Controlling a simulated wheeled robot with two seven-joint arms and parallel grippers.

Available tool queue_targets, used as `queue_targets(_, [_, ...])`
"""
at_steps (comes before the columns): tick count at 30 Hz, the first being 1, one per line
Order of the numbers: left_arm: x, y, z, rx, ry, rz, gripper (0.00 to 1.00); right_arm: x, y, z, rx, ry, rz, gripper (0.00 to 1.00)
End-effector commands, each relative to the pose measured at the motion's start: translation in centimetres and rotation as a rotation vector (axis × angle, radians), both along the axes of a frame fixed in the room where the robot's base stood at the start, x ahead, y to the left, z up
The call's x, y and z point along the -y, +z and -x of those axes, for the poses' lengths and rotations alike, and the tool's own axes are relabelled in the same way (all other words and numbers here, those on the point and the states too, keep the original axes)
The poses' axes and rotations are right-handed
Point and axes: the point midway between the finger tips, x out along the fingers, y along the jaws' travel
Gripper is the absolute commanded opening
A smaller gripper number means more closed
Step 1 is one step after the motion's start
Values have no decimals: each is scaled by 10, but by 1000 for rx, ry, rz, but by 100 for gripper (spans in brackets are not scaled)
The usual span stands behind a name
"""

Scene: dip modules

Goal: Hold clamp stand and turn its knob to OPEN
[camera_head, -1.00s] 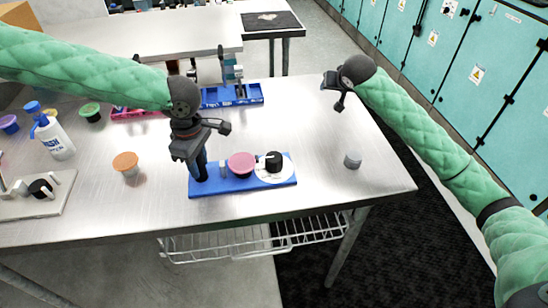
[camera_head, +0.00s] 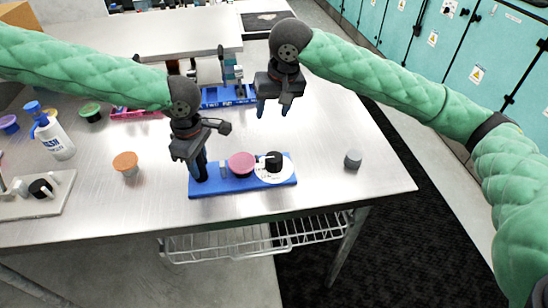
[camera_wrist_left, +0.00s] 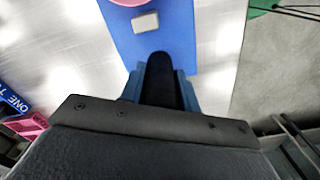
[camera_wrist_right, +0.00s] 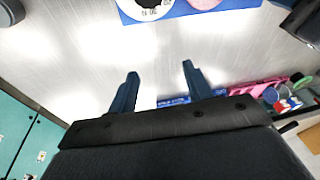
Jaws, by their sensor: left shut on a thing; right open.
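The clamp stand (camera_head: 232,185) is a blue base lying on the steel table, with a pink round piece (camera_head: 241,163) in its middle. Its black knob (camera_head: 273,160) sits on a white dial at the right end, with a white pointer toward the left. My left gripper (camera_head: 200,172) is shut on the dark post (camera_wrist_left: 160,80) at the base's left end. My right gripper (camera_head: 275,108) is open and empty, above the table behind the knob and apart from it. In the right wrist view, its fingers (camera_wrist_right: 158,88) are spread, and the dial (camera_wrist_right: 150,8) shows at the top edge.
A grey cup (camera_head: 352,159) stands to the right and an orange-topped cup (camera_head: 126,163) to the left. A white bottle (camera_head: 53,137) and a pale board with a black knob (camera_head: 40,188) are further left. Another blue module (camera_head: 228,97) stands behind.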

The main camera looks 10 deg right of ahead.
Motion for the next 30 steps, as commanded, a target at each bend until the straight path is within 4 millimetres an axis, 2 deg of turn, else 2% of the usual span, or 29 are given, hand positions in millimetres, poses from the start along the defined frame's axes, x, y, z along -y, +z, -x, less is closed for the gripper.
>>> queue_targets(3, [0,0,0,-1,0,0,0,-7,6,24,-62,33,51,50])
queue_targets(9, [0,0,0,-1,0,0,0,-10,10,54,-147,65,125,50])
queue_targets(17, [0,0,0,-1,0,0,0,-10,9,68,-187,77,163,50])
queue_targets(23, [0,0,0,-1,0,0,0,-9,-14,69,-189,77,165,50])
queue_targets(30, [0,0,0,-1,0,0,0,-9,-55,69,-188,76,162,50])
